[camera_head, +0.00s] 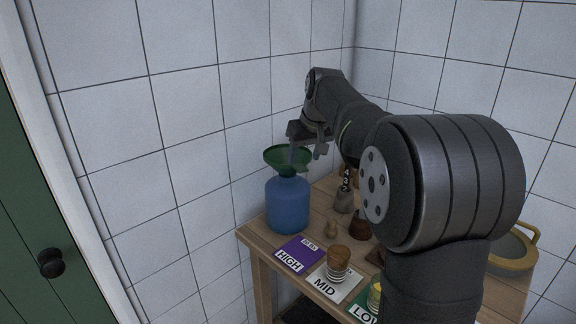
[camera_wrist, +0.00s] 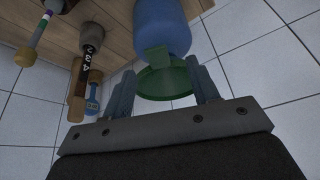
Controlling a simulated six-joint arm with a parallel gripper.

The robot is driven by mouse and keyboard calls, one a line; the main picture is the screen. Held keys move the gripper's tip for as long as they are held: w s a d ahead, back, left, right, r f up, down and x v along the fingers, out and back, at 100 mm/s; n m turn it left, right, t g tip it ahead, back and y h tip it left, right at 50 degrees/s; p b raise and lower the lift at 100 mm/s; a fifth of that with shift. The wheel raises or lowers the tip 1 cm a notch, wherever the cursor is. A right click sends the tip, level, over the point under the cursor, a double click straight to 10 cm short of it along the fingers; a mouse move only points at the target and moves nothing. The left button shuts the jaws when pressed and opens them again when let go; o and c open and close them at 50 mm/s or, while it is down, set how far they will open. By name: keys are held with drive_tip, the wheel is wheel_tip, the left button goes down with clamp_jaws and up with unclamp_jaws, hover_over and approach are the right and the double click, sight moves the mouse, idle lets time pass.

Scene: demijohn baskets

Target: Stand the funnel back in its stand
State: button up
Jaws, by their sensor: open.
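The green funnel (camera_head: 288,160) sits in the mouth of the blue demijohn (camera_head: 288,205), at the left end of the wooden table. My gripper (camera_head: 306,148) is at the funnel's right side, close to its rim. In the wrist view, the fingers of my gripper (camera_wrist: 161,68) are spread, with the funnel (camera_wrist: 165,82) showing between them and the blue demijohn (camera_wrist: 162,27) beyond. I cannot tell whether a finger touches the funnel. I cannot make out the funnel's stand; my arm hides much of the table.
A purple HIGH card (camera_head: 299,255), a white MID card (camera_head: 334,284) with a brown stopper (camera_head: 338,260), and a green LOW card (camera_head: 362,308) line the front edge. A yellow-rimmed round vessel (camera_head: 515,263) is at right. Tiled walls are close behind.

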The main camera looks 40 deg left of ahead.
sight(302, 169)
drive_tip(key=x, duration=0.9)
drive_tip(key=shift+w+d, duration=0.1)
drive_tip(key=shift+w, duration=0.1)
drive_tip(key=shift+r, duration=0.1)
clamp_jaws()
